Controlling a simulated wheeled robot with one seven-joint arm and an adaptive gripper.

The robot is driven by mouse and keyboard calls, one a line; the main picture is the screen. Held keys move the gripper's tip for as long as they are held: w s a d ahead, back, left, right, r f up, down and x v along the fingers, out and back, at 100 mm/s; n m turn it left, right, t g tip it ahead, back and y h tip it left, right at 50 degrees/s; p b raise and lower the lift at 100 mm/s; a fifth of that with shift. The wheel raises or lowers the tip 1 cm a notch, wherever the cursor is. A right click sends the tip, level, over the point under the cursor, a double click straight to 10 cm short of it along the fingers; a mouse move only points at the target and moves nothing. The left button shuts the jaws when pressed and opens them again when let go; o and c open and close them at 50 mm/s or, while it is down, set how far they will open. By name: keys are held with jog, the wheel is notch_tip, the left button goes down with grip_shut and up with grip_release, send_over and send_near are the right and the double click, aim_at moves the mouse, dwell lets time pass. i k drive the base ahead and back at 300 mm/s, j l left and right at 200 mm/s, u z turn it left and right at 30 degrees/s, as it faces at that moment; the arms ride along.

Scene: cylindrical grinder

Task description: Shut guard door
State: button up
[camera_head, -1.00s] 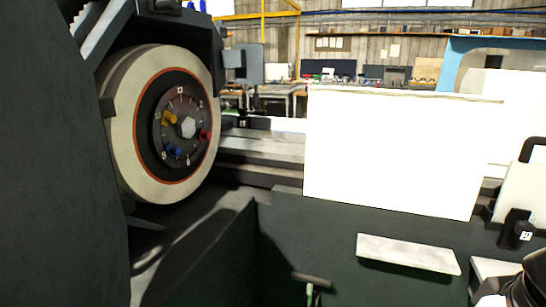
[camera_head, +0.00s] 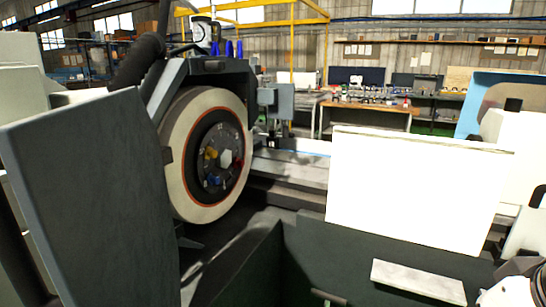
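A large dark grey flat panel (camera_head: 85,200), which looks like the guard door, stands upright and swung open at the left, in front of the grinding wheel (camera_head: 205,155). The wheel is pale with an orange ring and a dark hub, and its face is exposed to the right of the panel. A dark housing (camera_head: 210,68) covers the wheel's top. The panel's hinge is not clear, and its lower edge runs out of the picture. My gripper is not in view; a white and grey rounded part at the bottom right corner is probably my arm.
A white upright panel (camera_head: 415,190) stands on the machine's front right. A pale flat ledge (camera_head: 418,281) juts out below it. The dark machine trough (camera_head: 235,265) lies open below the wheel. Workbenches (camera_head: 365,118) and yellow frames stand far behind.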

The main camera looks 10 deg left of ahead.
aim_at(87, 179)
jog(key=k+j+u, duration=0.2)
jog(key=u, duration=0.2)
jog(key=k+j+u, duration=0.1)
jog(key=j+u, duration=0.35)
